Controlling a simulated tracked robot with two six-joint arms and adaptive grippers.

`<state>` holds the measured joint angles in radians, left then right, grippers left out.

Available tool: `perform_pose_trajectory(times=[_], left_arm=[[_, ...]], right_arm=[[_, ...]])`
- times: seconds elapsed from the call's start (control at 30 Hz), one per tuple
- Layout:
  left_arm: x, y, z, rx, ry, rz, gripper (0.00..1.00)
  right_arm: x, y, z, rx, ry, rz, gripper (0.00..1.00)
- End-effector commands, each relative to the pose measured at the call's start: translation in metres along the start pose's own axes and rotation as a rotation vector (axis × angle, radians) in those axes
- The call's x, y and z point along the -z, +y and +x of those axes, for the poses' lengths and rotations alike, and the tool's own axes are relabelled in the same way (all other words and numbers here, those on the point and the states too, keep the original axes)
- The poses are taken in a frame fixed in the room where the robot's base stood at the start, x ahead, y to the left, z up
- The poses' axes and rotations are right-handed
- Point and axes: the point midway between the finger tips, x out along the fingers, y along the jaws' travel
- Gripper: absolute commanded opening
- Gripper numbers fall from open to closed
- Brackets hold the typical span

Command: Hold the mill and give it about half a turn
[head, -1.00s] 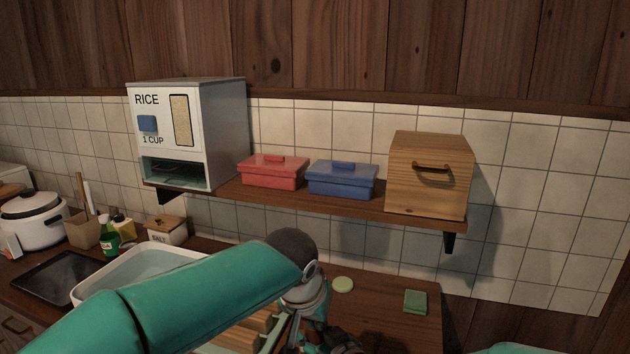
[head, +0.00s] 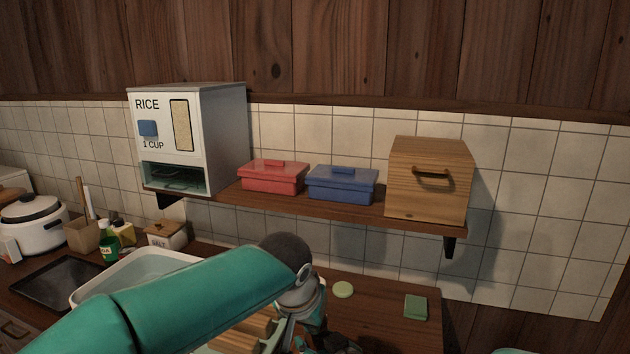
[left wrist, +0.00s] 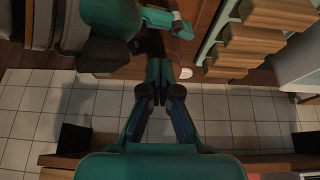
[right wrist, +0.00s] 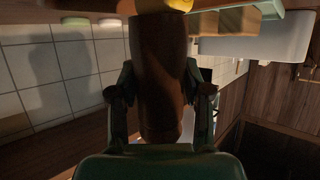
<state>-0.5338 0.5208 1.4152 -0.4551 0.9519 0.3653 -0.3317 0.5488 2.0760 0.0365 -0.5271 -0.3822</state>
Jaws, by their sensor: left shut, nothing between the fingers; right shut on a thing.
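In the head view my left arm crosses the front and hides most of the work area. The mill cannot be made out clearly there.
A shelf holds a rice dispenser (head: 220,130), a red box (head: 272,177), a blue box (head: 342,184) and a wooden box (head: 428,180). A white basin (head: 90,294) stands on the counter at left.

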Motion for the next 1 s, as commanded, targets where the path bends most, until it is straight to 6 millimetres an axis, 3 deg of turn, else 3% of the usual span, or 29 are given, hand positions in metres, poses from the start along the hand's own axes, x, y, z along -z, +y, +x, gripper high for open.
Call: perform_pose_trajectory(times=[0.53, 1.0], left_arm=[[0.001, -0.015, 0.001, 0.001, -0.001, -0.001, 0.00], [0.002, -0.017, 0.002, 0.000, -0.001, 0.000, 0.00]], right_arm=[[-0.003, -0.001, 0.000, 0.002, -0.006, 0.001, 0.09], [-0.003, -0.001, 0.000, 0.003, -0.006, -0.001, 0.09]])
